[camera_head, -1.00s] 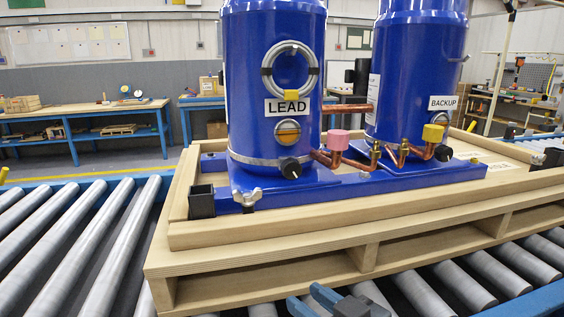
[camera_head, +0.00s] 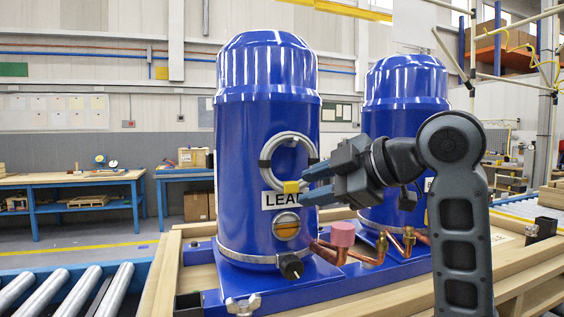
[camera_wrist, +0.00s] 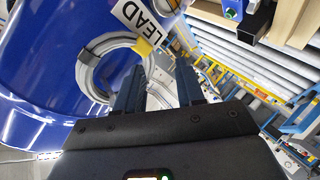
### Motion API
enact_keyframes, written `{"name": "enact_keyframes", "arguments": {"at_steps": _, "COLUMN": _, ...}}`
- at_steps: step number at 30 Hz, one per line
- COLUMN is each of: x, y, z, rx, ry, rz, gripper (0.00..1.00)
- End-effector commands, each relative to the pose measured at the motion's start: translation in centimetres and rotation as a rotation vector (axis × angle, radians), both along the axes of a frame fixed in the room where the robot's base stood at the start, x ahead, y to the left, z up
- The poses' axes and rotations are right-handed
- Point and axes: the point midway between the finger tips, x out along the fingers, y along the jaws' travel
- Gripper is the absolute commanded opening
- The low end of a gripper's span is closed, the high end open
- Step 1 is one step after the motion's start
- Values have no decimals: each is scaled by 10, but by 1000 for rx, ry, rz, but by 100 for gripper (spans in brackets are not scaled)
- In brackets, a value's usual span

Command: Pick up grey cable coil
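The grey cable coil (camera_head: 265,165) hangs as an upright ring on the front of the blue LEAD compressor (camera_head: 240,115), above its label. A yellow tag (camera_head: 291,187) sits at its lower edge. My gripper (camera_head: 308,184) is at the coil's lower right side, fingers pointing left towards it. In the wrist view, the fingers (camera_wrist: 158,78) are apart, and the coil (camera_wrist: 85,68) shows ahead and to the left, partly hidden by the left finger. Part of its rim appears near the gap between the fingertips. I cannot tell whether they touch it.
The BACKUP compressor (camera_head: 402,110) stands behind my arm at right. Copper pipes with a pink cap (camera_head: 342,233) stick out below my gripper. Both compressors stand on a wooden pallet (camera_head: 160,285). Rollers (camera_head: 75,295) run at left.

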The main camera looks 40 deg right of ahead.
Motion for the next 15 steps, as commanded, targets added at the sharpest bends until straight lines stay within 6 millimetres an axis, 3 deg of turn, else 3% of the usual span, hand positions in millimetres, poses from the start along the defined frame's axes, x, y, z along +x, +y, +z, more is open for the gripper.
{"name": "enact_keyframes", "arguments": {"at_steps": 1, "x": -4, "y": -5, "z": 10, "rx": -47, "ry": 10, "rz": 2, "gripper": 38}}
{"name": "enact_keyframes", "arguments": {"at_steps": 6, "x": -12, "y": -12, "z": 22, "rx": -131, "ry": 42, "rz": 10, "gripper": 38}}
{"name": "enact_keyframes", "arguments": {"at_steps": 15, "x": 10, "y": -12, "z": 13, "rx": -142, "ry": 52, "rz": 11, "gripper": 38}}
